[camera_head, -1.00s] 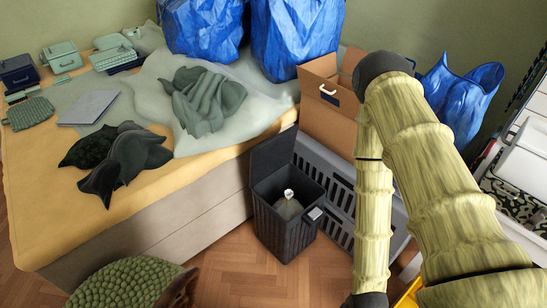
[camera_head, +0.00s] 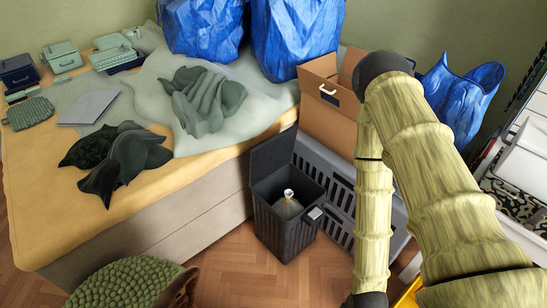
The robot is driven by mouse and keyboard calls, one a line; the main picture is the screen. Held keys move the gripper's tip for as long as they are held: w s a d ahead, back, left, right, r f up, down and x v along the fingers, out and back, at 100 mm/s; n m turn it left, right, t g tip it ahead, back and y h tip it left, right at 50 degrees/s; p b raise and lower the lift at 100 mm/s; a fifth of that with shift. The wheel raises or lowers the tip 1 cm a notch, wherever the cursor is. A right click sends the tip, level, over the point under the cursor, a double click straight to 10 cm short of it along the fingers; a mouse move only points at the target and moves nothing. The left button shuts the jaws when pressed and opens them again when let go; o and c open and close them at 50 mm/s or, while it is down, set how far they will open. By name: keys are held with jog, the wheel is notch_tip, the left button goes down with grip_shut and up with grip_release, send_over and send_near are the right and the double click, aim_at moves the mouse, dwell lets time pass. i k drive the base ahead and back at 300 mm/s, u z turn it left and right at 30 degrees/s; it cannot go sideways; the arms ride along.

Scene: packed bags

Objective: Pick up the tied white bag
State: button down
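A tied whitish bag (camera_head: 289,206) sits inside a dark open bin (camera_head: 285,235) on the floor. Its pale knotted top points up near the middle of the bin, and its lower part is hidden by the bin walls. The bin's lid (camera_head: 273,153) stands open at the back. My arm comes down on the right side of the view, with its lower end at the bottom edge. My gripper is out of the picture, so its fingers and their distance from the bag do not show.
A bed (camera_head: 190,158) with clothes and boxes stands to the left. A grey slatted crate (camera_head: 337,190) and a cardboard box (camera_head: 328,118) are right behind the bin. A green knobbly pouf (camera_head: 125,284) is at lower left. Wooden floor (camera_head: 235,262) is clear in front of the bin.

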aim_at(288, 207)
jog(key=z, duration=0.05)
jog(key=k, duration=0.5)
jog(key=z, duration=1.3)
jog(key=i, duration=1)
jog(key=u, duration=1.9)
jog(key=i, duration=0.5)
jog(key=u, duration=0.05)
